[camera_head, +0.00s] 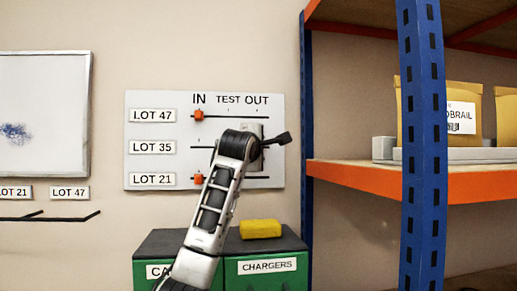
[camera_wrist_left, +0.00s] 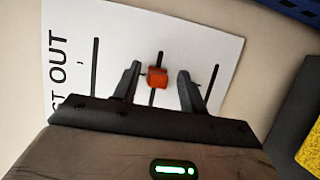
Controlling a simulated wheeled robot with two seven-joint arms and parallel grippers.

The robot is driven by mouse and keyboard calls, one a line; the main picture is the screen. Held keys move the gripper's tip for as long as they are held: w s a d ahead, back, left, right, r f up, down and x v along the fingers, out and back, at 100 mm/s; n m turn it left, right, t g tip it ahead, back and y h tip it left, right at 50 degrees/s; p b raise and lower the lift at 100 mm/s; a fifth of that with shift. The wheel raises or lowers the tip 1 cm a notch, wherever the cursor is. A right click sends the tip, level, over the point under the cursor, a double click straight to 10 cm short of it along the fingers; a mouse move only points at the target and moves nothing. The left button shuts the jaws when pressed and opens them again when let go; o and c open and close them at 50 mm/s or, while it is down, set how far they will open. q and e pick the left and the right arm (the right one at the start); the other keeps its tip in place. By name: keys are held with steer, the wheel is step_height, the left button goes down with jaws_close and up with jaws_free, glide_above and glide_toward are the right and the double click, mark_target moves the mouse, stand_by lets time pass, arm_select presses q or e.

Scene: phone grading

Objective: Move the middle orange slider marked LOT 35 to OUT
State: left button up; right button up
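The white slider board (camera_head: 150,103) hangs on the wall, with rails for LOT 47, LOT 35 and LOT 21 and the words IN, TEST, OUT. The middle orange slider is hidden behind my left arm in the head view. In the left wrist view this slider (camera_wrist_left: 157,77) sits on the middle rail, roughly level with the OUT lettering; its exact stop I cannot tell. My left gripper (camera_wrist_left: 160,79) is open around it, with a small gap on each side. It also shows at the board's right part in the head view (camera_head: 275,141). My right gripper is out of view.
The top slider (camera_head: 199,115) and bottom slider (camera_head: 199,178) are at IN. Below stand green drawers (camera_head: 245,283) with a yellow block (camera_head: 260,229) on top. A blue shelf post (camera_head: 422,150) and orange shelf (camera_head: 370,177) are to the right.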

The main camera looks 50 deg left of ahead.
arm_select(q)
steer(key=b+v, duration=0.4)
steer(key=v, duration=1.2)
steer(key=shift+b, duration=0.3)
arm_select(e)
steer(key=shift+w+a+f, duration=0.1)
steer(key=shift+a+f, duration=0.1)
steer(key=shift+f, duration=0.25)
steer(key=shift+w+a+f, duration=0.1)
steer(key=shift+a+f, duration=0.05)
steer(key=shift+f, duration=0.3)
arm_select(q)
steer(key=shift+r, duration=0.1)
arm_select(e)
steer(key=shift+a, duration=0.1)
